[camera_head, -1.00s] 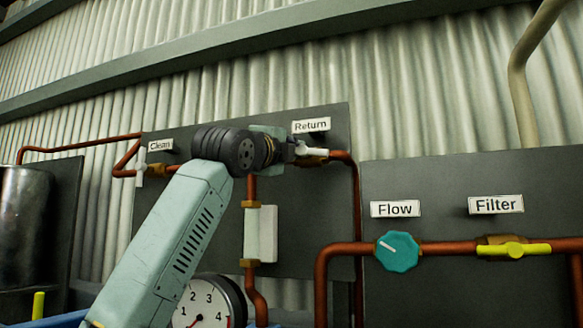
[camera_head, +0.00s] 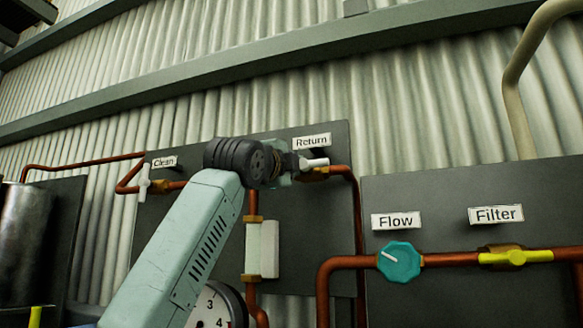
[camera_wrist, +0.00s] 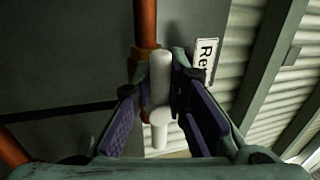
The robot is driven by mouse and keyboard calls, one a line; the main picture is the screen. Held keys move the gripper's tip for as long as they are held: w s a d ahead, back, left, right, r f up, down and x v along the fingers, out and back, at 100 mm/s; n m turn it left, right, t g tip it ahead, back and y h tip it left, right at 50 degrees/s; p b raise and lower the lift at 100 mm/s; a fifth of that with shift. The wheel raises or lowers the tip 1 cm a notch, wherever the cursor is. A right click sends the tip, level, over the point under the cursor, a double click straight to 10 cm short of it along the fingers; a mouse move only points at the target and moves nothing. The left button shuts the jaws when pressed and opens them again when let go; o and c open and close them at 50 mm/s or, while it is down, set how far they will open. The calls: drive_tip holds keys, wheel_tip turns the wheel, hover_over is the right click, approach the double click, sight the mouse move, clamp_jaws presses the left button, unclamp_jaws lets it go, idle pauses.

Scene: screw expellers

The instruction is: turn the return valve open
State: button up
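The return valve is a white handle (camera_head: 314,162) on a copper pipe below the "Return" label (camera_head: 312,141). In the wrist view the handle (camera_wrist: 160,80) is upright in the picture, roughly in line with the copper pipe (camera_wrist: 145,22) above it. My gripper (camera_wrist: 155,84) is open, with one purple-padded finger on each side of the handle. The right finger is very close to the handle; the left one has a visible gap. I cannot tell whether either touches. In the head view my gripper (camera_head: 290,166) is at the handle's left end and hides part of it.
The clean valve (camera_head: 144,182) has a white handle at the left. A teal flow knob (camera_head: 399,261) and a yellow filter handle (camera_head: 515,257) are at the right. A gauge (camera_head: 214,308) is partly behind my arm. Dark panels and pipes lie close around the gripper.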

drive_tip(key=o, duration=0.5)
drive_tip(key=shift+c, duration=0.2)
drive_tip(key=v, duration=1.2)
